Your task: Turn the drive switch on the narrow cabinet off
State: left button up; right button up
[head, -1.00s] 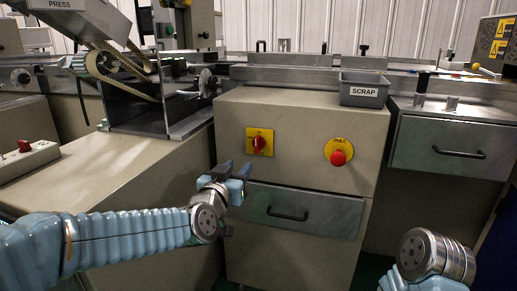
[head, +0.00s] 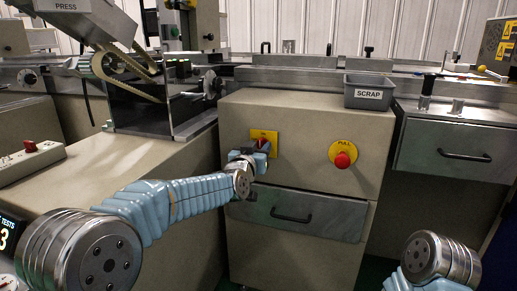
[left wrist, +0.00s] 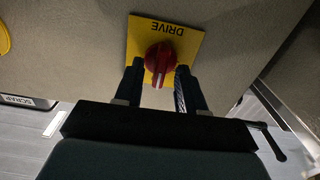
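The narrow cabinet (head: 310,170) stands in the middle of the head view. The drive switch is a red knob (left wrist: 160,58) on a yellow plate (left wrist: 190,42) marked DRIVE, shown upside down in the left wrist view. The plate (head: 272,138) is partly hidden behind my left gripper (head: 262,148) in the head view. In the left wrist view my left gripper's (left wrist: 160,78) two fingers are apart, one on each side of the knob's lower part. I cannot tell whether they touch it. My right gripper is outside the views; only part of the right arm (head: 440,262) shows.
A red PULL button (head: 342,160) on a yellow disc sits right of the switch. A grey SCRAP bin (head: 369,92) stands on the cabinet top. A drawer (head: 300,213) with a black handle is below the switch. A press machine (head: 165,100) stands to the left.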

pick_arm(q)
grip_shut()
jog(key=shift+f, duration=0.1)
jog(key=n+b, duration=0.4)
jog(key=n, duration=0.3)
jog(key=shift+a+f+n, duration=0.1)
jog(key=shift+a+n, duration=0.05)
jog(key=shift+n, duration=0.25)
jog(key=n+b, duration=0.3)
jog(key=n, duration=0.6)
jog(key=shift+a+f+b, duration=0.1)
jog(key=shift+f+b, duration=0.05)
jog(key=shift+b, duration=0.15)
jog(key=shift+n, duration=0.5)
